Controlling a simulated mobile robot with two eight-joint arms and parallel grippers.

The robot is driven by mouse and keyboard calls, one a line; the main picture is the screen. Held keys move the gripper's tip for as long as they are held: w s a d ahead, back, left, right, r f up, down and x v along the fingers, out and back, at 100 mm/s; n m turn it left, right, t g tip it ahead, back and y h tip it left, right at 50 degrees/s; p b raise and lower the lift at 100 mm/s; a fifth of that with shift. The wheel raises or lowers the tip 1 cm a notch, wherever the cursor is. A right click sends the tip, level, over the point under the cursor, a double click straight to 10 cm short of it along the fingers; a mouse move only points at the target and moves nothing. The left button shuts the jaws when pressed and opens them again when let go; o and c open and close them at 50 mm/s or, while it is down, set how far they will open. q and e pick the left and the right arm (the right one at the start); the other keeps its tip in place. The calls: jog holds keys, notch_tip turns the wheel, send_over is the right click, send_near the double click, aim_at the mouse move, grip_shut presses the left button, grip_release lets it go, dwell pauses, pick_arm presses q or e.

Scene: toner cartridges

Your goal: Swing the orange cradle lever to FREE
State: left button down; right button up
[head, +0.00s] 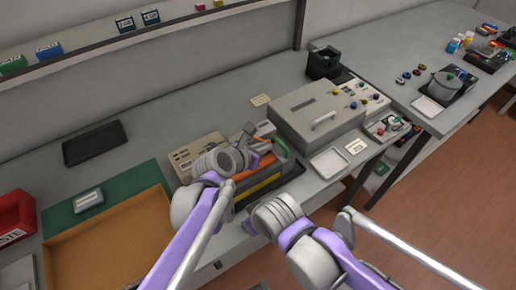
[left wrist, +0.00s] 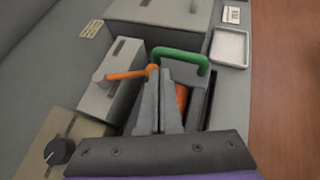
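The orange cradle lever (left wrist: 127,75) runs from a pivot on a grey block (left wrist: 112,87) to a rounded end beside my left fingertips in the left wrist view. In the head view it is a small orange piece (head: 265,131) beyond my gripper. My left gripper (left wrist: 165,72) has its fingers together, pointing at the cradle just right of the lever end; I cannot tell whether they touch it. A green handle (left wrist: 182,54) arches behind the fingertips, and an orange part (left wrist: 182,96) shows beside the fingers. FREE markings are not readable. My right gripper is not visible.
A beige box with a handle (head: 318,112) stands right of the cradle. A small white tray (head: 330,163) lies near the bench edge. A panel with a black knob (left wrist: 59,151) is at the cradle's left. An orange-brown tray (head: 110,245) lies at the front left.

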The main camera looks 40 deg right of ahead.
pick_arm(q)
jog(key=shift+d, duration=0.4)
jog(key=shift+w+a, duration=0.1)
dwell(0.4)
jog(key=shift+w+a, duration=0.3)
jog(key=shift+a, duration=0.3)
